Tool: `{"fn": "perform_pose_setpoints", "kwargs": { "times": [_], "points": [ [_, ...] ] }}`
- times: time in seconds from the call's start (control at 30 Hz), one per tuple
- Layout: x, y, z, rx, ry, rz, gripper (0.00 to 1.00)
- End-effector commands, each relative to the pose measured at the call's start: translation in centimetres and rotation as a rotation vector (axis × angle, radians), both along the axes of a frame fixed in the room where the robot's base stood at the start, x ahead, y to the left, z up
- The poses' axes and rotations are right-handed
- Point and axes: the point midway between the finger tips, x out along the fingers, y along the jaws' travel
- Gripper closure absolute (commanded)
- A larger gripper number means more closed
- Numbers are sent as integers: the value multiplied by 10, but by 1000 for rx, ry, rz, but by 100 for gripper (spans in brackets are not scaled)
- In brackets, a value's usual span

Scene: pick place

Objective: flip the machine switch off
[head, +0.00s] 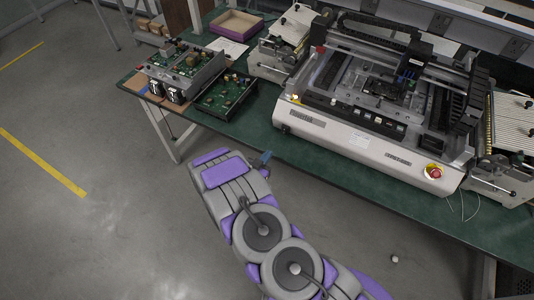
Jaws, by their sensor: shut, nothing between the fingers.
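The machine (345,142) is a large white and grey unit on the green-topped table. A small lit spot (296,98) shows at its front left corner; I cannot tell if it is the switch. A red round button on a yellow base (433,171) sits at the front right corner. A row of small controls (365,115) runs along a dark front panel. My purple and grey arm reaches up from the bottom. My gripper (262,158) shows only as a small dark tip near the table's front edge, shut and empty, apart from the machine.
Left of the machine are circuit boards (225,92), an opened metal electronics box (187,68), a purple-edged tray (236,25) and paper. Feeder units flank the machine. A bare green strip (300,155) lies in front. The floor at left is open.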

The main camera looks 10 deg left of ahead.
Motion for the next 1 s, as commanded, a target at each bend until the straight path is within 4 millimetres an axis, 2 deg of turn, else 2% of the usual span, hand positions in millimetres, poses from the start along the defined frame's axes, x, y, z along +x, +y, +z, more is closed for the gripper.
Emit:
{"fn": "perform_pose_setpoints", "kwargs": {
  "times": [0.3,0.5,0.7,1.0],
  "points": [
    [59,-20,-13,-2,-4,-4,100],
    [88,-30,-19,-3,-1,-2,100],
    [105,-37,-20,-1,-3,-1,100],
    [108,-37,-20,-2,-1,1,100]
  ]
}}
